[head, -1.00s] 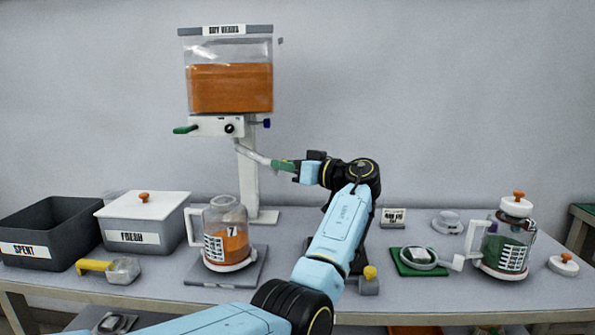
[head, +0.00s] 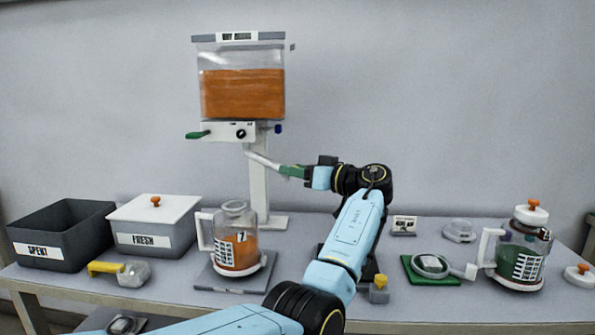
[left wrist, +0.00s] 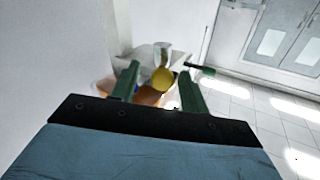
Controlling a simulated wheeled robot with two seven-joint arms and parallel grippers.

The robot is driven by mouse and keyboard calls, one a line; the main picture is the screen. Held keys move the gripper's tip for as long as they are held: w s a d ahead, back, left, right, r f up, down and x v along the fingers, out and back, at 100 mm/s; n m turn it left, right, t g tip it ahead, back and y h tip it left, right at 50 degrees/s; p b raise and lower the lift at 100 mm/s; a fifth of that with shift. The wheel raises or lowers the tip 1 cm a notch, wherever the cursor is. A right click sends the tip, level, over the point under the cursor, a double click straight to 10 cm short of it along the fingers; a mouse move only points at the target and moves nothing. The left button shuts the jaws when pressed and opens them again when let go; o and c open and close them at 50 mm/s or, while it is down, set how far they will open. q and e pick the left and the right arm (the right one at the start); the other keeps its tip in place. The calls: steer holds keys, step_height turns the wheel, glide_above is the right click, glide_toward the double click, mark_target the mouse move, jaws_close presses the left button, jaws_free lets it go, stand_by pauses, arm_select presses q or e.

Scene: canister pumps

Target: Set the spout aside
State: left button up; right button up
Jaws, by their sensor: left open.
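The spout (head: 262,159), a pale tube, slants down to the right from under the hopper (head: 242,92) of orange material. My left gripper (head: 290,171) has green fingers and is at the spout's lower end. In the left wrist view its open fingers (left wrist: 159,88) stand either side of a round yellow thing (left wrist: 163,80), with pale shapes behind. I cannot tell whether the fingers touch the spout. My right gripper is out of view.
A jug (head: 237,242) of orange material stands on a grey pad below the hopper. The SPENT bin (head: 62,236) and FRESH box (head: 152,228) are at left. A green jug (head: 520,255) and green mat (head: 412,272) are at right.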

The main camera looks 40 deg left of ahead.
arm_select(q)
steer(key=w+d+p, duration=0.1)
steer(key=d+p, duration=0.1)
steer(key=d, duration=1.1)
steer(key=shift+w+d, duration=0.15)
steer(key=shift+w, duration=0.15)
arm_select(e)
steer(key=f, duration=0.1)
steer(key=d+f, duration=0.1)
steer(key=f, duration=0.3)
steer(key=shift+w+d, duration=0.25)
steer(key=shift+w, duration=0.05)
